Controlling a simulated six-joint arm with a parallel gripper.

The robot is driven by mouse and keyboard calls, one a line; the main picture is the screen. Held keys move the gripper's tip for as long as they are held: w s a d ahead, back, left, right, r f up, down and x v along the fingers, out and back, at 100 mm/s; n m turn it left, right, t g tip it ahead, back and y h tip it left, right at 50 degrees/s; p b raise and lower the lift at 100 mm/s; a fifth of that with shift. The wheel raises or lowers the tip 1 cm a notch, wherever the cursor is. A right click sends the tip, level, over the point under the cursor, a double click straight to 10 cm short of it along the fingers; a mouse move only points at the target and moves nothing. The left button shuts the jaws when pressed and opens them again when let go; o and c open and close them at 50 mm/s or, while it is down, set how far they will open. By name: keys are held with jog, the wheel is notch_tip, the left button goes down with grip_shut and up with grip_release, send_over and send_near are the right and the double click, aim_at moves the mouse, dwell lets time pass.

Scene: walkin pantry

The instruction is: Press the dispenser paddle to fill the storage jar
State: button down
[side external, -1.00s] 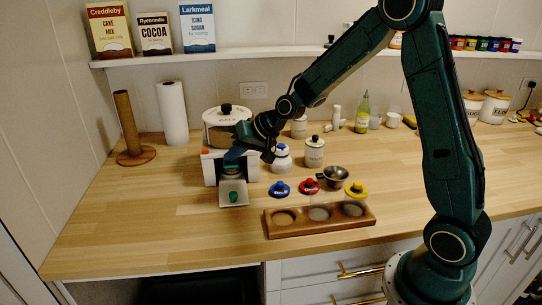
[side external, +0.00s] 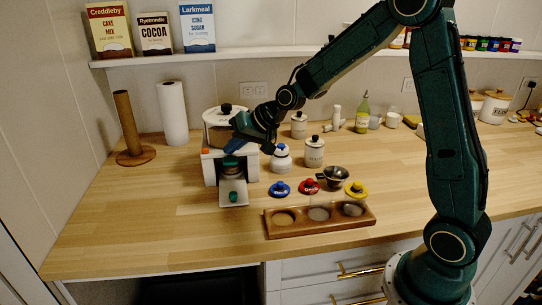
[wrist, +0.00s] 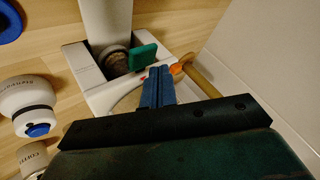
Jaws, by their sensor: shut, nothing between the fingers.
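The white dispenser (side external: 211,170) stands at the left of the counter, with a clear hopper (side external: 218,137) holding brown contents. A green paddle (wrist: 143,58) sticks out at its front. Below it, a round jar with brown-grey contents (wrist: 115,62) stands in the dispenser opening, partly hidden; its fill level cannot be told. My gripper (wrist: 158,72) is shut and empty, its blue fingertips close to the paddle. The side view shows the fingers above the paddle (side external: 231,162); contact cannot be told.
A white jar with a blue knob (side external: 281,160) stands just right, a canister (side external: 314,153) beyond. Coloured lids (side external: 280,188) and a wooden rack (side external: 320,228) lie in front. A paper roll (side external: 172,113) stands behind left.

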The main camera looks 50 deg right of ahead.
aim_at(236, 161)
jog(key=shift+r, duration=2.5)
jog(key=shift+s+a+r, duration=0.1)
jog(key=shift+s+r, duration=0.2)
jog(key=s+r+n+g+h, duration=0.1)
jog(key=s+r+n, duration=0.1)
jog(key=s, duration=1.4)
jog(key=s+a+r+n+g+h, duration=0.1)
jog(key=s+r+n+g+h, duration=0.1)
jog(key=s, duration=1.4)
jog(key=shift+s+a+n, duration=0.25)
jog(key=shift+s+n, duration=0.1)
jog(key=shift+n, duration=0.05)
